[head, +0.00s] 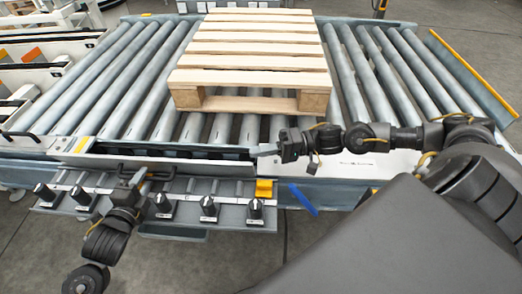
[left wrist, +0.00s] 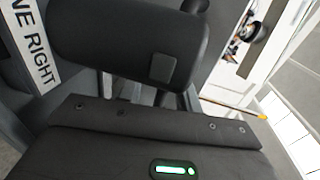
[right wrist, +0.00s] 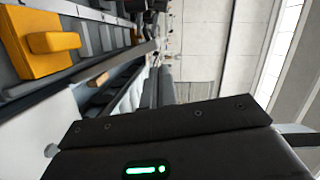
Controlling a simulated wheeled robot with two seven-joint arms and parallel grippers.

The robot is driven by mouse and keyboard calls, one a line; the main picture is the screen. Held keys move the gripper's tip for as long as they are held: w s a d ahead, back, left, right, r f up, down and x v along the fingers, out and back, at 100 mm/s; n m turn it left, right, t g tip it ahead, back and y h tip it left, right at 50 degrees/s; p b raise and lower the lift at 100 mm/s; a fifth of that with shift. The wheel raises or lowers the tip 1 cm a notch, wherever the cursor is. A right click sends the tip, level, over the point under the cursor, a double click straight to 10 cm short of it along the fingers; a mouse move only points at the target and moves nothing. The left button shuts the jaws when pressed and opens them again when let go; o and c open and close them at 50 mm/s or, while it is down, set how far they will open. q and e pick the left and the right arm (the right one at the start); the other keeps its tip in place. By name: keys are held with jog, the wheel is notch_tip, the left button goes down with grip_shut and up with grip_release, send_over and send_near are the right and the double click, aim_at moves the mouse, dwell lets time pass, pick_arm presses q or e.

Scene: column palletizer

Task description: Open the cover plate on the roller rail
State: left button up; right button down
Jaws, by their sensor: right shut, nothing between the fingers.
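The roller rail (head: 110,85) runs across the head view, with a long narrow cover plate (head: 215,167) along its near edge. A black handle (head: 122,166) shows at the plate's left part. A dark slot lies just behind the plate; I cannot tell how far the plate is raised. My left gripper (head: 138,177) is at the handle, over the panel; its fingers are too small to judge open or shut, and contact is unclear. My right gripper (head: 262,150) is shut and empty near the right end of the slot. No fingertips show clearly in the wrist views.
A wooden pallet (head: 255,60) lies on the rollers. Below the plate, a panel (head: 235,211) carries several black knobs and a yellow block (head: 264,188), which also shows in the right wrist view (right wrist: 45,42). A blue piece (head: 303,199) sticks out at right.

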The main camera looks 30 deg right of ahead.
pick_arm(q)
jog(key=shift+s+a+r, duration=0.1)
jog(key=shift+a+r, duration=0.1)
jog(key=shift+r, duration=0.1)
jog(key=v, duration=1.2)
jog(key=s+a+f+n+g+y, duration=0.4)
jog(key=s+a+f+n, duration=0.2)
jog(key=s+n, duration=0.5)
jog(key=s+a+f+n+g+y, duration=0.5)
jog(key=s+a+f+n, duration=0.2)
jog(key=s+f+n, duration=0.4)
jog(key=shift+s+a+f+n+y, duration=0.25)
jog(key=shift+s+f+n+y, duration=0.1)
jog(key=shift+n, duration=0.45)
